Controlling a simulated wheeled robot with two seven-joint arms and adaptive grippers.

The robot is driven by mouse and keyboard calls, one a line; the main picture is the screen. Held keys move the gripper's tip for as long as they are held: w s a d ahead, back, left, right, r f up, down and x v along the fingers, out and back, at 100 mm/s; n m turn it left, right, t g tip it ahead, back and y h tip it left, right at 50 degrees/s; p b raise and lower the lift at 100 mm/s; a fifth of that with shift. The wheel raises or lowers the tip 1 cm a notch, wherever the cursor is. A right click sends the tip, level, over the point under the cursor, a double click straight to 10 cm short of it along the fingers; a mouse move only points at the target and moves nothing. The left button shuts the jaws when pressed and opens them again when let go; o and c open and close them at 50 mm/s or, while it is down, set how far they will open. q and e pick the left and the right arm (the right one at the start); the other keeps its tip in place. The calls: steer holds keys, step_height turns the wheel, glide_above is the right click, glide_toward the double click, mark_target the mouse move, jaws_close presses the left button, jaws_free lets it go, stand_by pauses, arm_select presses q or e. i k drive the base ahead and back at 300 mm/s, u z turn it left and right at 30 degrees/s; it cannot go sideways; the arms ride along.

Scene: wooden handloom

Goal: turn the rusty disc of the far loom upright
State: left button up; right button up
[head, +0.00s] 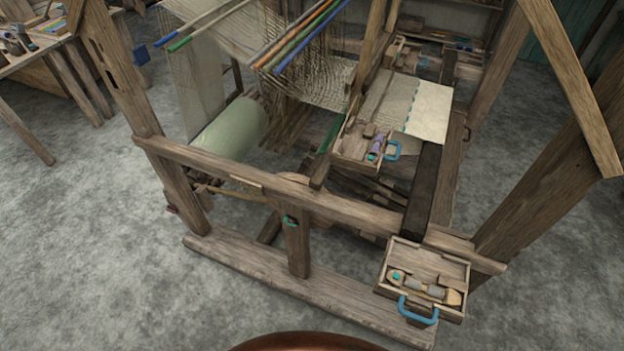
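A wooden handloom (345,203) fills the middle and right of the head view, with warp threads and woven cloth in its frame. I cannot tell whether this is the far loom. I cannot pick out a rusty disc on it; parts behind the beams are hidden or too small to tell. A small dark reddish piece (171,209) sits at the left post, its shape unclear. A teal ring-like piece (291,221) is on the short front post. Neither of my grippers is in view.
An open wooden box with a blue handle (418,311) juts out at the loom's front right corner. A similar box (362,145) sits further in. A pale green roll (230,128) hangs inside. A workbench (35,50) stands upper left. Grey floor (90,260) is clear at left.

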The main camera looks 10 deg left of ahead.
mark_target(172, 208)
steer(key=z, duration=0.75)
steer(key=k, duration=0.8)
steer(key=u, duration=1.15)
steer(key=i, duration=0.5)
steer(key=u, duration=0.05)
